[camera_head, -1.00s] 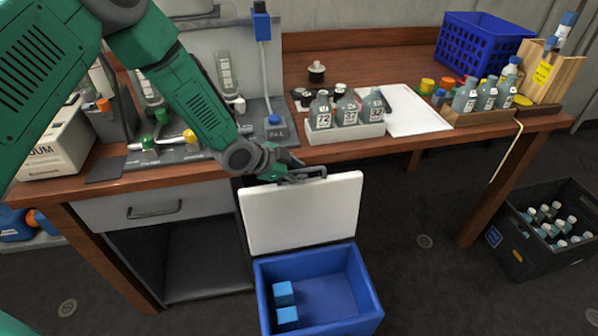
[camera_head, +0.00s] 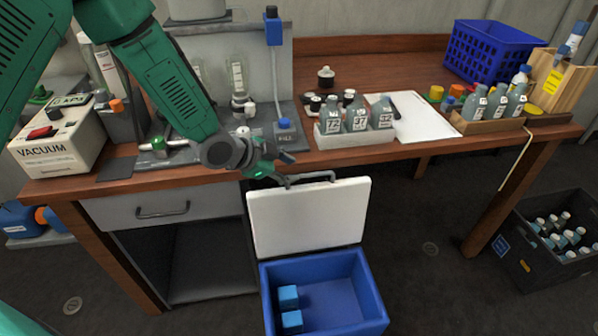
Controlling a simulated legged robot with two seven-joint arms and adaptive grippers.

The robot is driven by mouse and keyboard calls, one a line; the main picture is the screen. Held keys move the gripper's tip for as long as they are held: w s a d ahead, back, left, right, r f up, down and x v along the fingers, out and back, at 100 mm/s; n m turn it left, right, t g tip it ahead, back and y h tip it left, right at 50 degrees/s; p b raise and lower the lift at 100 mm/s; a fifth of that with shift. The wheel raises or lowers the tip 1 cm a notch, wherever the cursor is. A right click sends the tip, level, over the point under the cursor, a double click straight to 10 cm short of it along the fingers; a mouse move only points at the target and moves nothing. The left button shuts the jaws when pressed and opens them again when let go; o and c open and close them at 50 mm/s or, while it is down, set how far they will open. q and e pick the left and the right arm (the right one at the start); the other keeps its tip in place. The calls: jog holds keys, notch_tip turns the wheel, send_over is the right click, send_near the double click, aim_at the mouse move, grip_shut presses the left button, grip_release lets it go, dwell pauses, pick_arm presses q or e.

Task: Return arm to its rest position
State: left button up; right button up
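My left arm comes in from the upper left. Its gripper (camera_head: 288,179) is at the top edge of the white lid (camera_head: 308,218) of the blue box (camera_head: 375,298). The lid stands open, raised at the back of the box. Dark finger parts lie along the lid's top edge; I cannot tell whether they touch it or are open or shut. Two light blue cubes (camera_head: 288,296) lie inside the box at its left. My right gripper is not in view.
The wooden workbench (camera_head: 420,150) carries a white tray of bottles (camera_head: 353,137), a white vacuum unit (camera_head: 60,135), a blue basket (camera_head: 490,50) and a wooden rack (camera_head: 555,80). A drawer (camera_head: 160,208) is below. A black crate of bottles (camera_head: 520,255) stands on the floor right.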

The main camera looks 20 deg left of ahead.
pick_arm(q)
jog(key=shift+s+a+r, duration=0.2)
jog(key=shift+s+r, duration=0.2)
jog(key=s+d+f+n+g+y, duration=0.2)
jog(key=s+f+n+g, duration=0.3)
jog(key=s+f, duration=0.9)
jog(key=s+a+f+n+g+y, duration=0.1)
jog(key=s+a+n+y, duration=0.1)
jog(key=s, duration=0.8)
jog(key=s+a+f+n+g+y, duration=0.1)
jog(key=s+n, duration=0.4)
jog(key=s, duration=0.5)
jog(key=shift+s+a+f+g+y, duration=0.3)
jog(key=shift+s+a+y, duration=0.05)
jog(key=shift+a+y, duration=0.1)
